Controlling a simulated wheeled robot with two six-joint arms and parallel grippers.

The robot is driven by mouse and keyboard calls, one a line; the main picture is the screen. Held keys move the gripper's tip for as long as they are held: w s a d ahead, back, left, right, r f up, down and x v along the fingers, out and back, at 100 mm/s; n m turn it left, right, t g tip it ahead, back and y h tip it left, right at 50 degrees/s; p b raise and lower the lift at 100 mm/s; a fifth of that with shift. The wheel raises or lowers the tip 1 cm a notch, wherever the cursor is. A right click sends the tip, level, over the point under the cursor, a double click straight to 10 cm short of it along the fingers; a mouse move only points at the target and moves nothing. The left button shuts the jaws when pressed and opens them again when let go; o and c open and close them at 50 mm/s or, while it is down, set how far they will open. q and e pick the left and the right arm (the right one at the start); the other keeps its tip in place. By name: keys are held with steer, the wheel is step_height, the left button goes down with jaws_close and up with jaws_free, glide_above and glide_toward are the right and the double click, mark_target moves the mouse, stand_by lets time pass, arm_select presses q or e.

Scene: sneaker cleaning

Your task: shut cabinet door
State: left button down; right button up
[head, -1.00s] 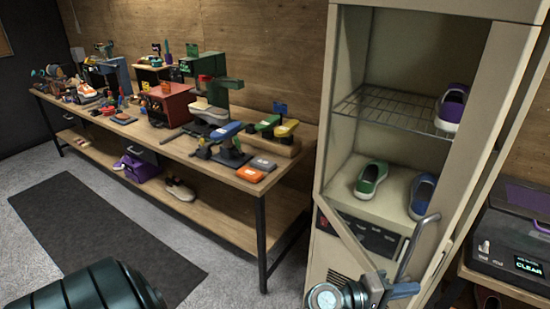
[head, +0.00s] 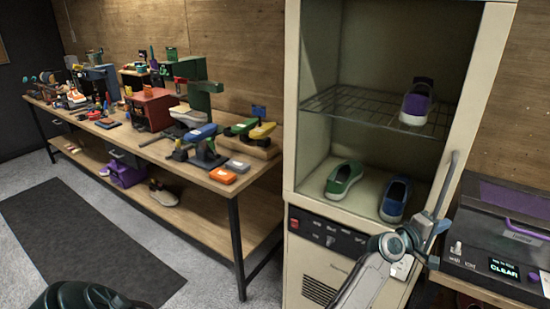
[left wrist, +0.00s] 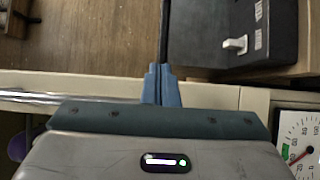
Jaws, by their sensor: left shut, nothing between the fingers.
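The tall cream cabinet (head: 291,120) stands right of centre in the head view. Its glass-fronted door (head: 487,75) has a cream frame and lies close to the cabinet front; I cannot tell whether it is flush. The metal door handle (head: 445,185) runs down the door's right side. My left gripper (head: 436,240) is shut and empty at the lower end of the handle, by the door's right edge. In the left wrist view its closed blue fingertips (left wrist: 158,78) are at a cream edge; contact is unclear. My right gripper is out of view.
Inside the cabinet are a purple-and-white shoe (head: 416,102) on the wire shelf, a green shoe (head: 343,180) and a blue shoe (head: 395,200) below. A dark machine (head: 500,235) stands close on the right. A cluttered workbench (head: 225,188) is at left, with open floor before it.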

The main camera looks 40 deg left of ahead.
arm_select(q)
steer(key=w, duration=0.1)
steer(key=w+r+b, duration=0.1)
steer(key=w, duration=0.1)
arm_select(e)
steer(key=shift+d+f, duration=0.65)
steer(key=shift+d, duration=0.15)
